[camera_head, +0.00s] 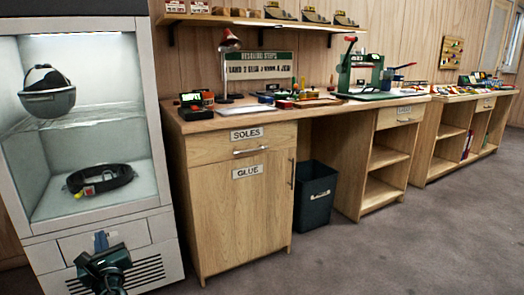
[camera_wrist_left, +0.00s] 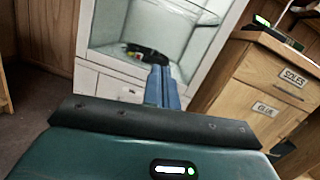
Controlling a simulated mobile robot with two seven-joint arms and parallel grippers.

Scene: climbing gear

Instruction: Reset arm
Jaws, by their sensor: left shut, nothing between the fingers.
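My left gripper (camera_head: 101,240) is in front of the lower panel of the white display cabinet, at the bottom left of the head view. Its blue fingers are together and hold nothing. In the left wrist view the shut fingers (camera_wrist_left: 162,84) point at the cabinet. My right gripper is in neither view.
The open-fronted cabinet (camera_head: 160,195) holds a dark helmet (camera_head: 48,92) on its upper shelf and a black harness-like ring (camera_head: 100,179) below. A wooden workbench (camera_head: 240,190) with tools stands to the right, with a dark bin (camera_head: 315,195) under it. The carpet in front is clear.

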